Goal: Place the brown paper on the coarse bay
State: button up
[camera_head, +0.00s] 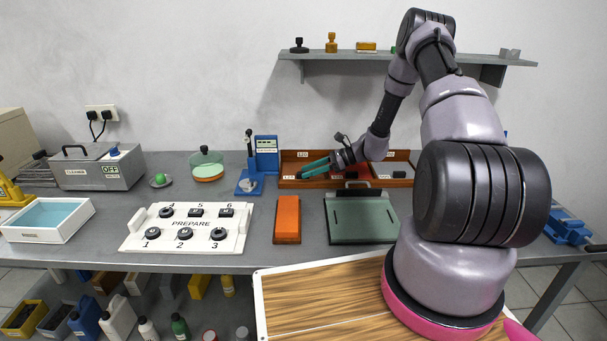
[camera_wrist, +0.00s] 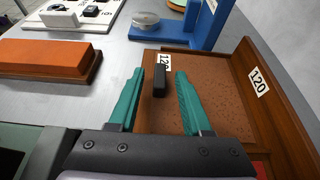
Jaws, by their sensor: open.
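The wooden tray (camera_head: 290,184) lies at the back of the bench. Its left bay, labelled 120, has a speckled brown sheet (camera_wrist: 215,98) lying flat, seemingly the brown paper. A small black block (camera_wrist: 160,80) stands on or over the sheet near its edge. My gripper (camera_wrist: 160,72) is open, its green fingers on either side of the black block, with a gap on both sides. Whether the fingers reach down to the block's height is not clear. In the head view my gripper (camera_head: 308,170) hangs over the tray's left part, partly hiding it.
The tray's right bay holds a grey sheet with a dark block (camera_head: 399,174). A blue stand (camera_head: 266,155) is left of the tray. An orange block (camera_head: 287,219) and a green plate (camera_head: 362,219) lie in front. A shelf (camera_head: 400,58) hangs above.

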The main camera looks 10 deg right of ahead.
jog(key=v, duration=0.9)
jog(key=shift+d+r, duration=0.2)
jog(key=s+a+r+n+h, duration=0.2)
jog(key=s+r+n, duration=0.15)
jog(key=r, duration=0.45)
jog(key=s+a+r+n+g+h, duration=0.1)
jog(key=s+a+r+n+h, duration=0.2)
jog(key=r, duration=0.5)
jog(key=s+a+r+n+h, duration=0.1)
jog(key=s+r+n, duration=0.3)
jog(key=r, duration=0.5)
jog(key=s+r+n+t+h, duration=0.2)
jog(key=s+r, duration=0.4)
jog(key=s, duration=0.4)
jog(key=s+r+n+t+h, duration=0.3)
jog(key=s+r, duration=0.3)
jog(key=s, duration=0.5)
jog(key=shift+s+d+n+t, duration=0.25)
jog(key=shift+d+n+t, duration=0.1)
jog(key=shift+d, duration=0.1)
